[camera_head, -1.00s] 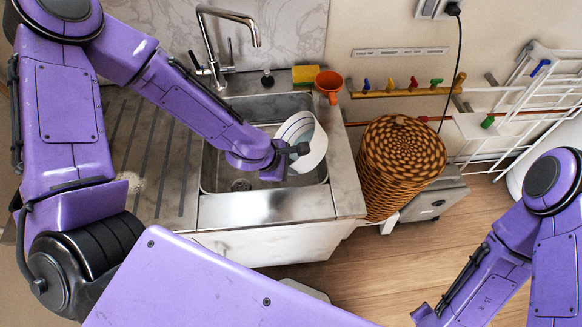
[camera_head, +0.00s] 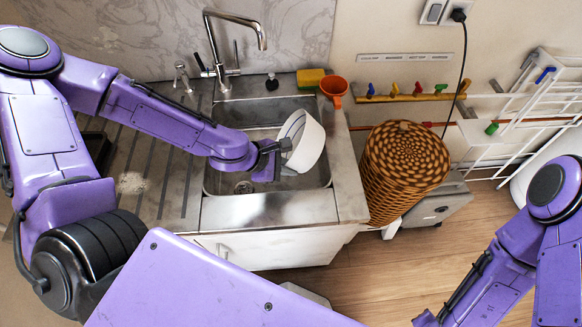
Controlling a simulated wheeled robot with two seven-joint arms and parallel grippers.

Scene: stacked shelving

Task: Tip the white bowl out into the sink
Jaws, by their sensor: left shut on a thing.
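The white bowl (camera_head: 308,146) is over the right part of the sink (camera_head: 215,183), tilted well onto its side with its opening facing left. My left gripper (camera_head: 286,146) is shut on the bowl at its left edge. Only a little of the bowl's inside shows, and I cannot tell what it holds. The sink's floor with its drain (camera_head: 243,187) shows below my left arm.
A chrome faucet (camera_head: 217,50) stands behind the sink. A yellow-green sponge (camera_head: 311,78) and an orange cup (camera_head: 334,88) sit at the back right rim. A woven basket (camera_head: 402,165) stands right of the counter. The ribbed drainboard (camera_head: 150,165) is at left.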

